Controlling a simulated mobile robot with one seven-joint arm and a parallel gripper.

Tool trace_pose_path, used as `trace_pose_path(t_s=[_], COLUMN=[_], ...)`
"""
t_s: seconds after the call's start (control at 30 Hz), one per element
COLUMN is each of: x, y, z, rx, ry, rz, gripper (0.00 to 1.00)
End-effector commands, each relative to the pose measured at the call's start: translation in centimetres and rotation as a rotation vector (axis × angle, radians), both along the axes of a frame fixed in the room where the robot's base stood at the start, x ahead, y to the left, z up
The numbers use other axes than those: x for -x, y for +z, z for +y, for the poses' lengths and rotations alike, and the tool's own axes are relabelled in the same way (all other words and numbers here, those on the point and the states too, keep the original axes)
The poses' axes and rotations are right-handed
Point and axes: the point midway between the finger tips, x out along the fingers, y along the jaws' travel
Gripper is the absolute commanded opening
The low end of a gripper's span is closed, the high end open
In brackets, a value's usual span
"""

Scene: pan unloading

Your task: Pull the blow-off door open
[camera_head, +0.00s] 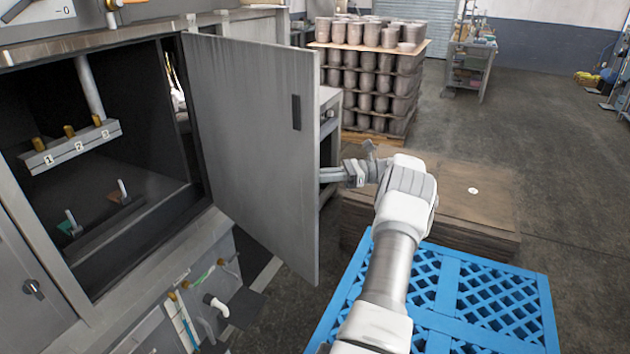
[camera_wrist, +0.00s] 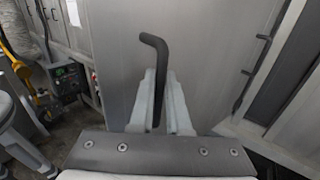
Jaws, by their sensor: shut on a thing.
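The blow-off door (camera_head: 255,150) is a flat grey panel. It stands swung well out from the cabinet, leaving the dark cabinet opening (camera_head: 150,115) exposed. A small dark slot shows near its free edge on the side facing the head camera. My gripper (camera_head: 328,175) is at the door's far side, its fingertips partly hidden behind the free edge. In the wrist view my gripper (camera_wrist: 158,82) is shut on a black bent door handle (camera_wrist: 154,45), with a pale finger on each side. The door's outer face (camera_wrist: 205,45) fills much of that view.
Inside the cabinet is a numbered bar (camera_head: 70,147) with brass knobs. A blue pallet (camera_head: 535,300) lies below my arm. Brown stacked sheets (camera_head: 475,215) and a loaded stack of pots (camera_head: 370,75) stand behind. Open floor lies at the right.

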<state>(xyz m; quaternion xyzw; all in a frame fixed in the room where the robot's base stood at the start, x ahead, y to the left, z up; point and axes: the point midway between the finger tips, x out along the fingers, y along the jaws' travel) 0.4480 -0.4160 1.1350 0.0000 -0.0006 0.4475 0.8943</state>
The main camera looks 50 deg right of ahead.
Motion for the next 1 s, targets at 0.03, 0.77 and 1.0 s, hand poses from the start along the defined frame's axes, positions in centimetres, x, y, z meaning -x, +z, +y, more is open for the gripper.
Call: trace_pose_path(t_s=[0.03,0.77,1.0], x=[-0.28,-0.23,-0.17], y=[0.18,0.12,0.21], z=[0.02,-0.13,-0.16], rx=[0.001,0.001,0.001], ry=[0.001,0.003,0.003], rz=[-0.006,-0.003,-0.002], gripper=[0.00,0.45,0.45])
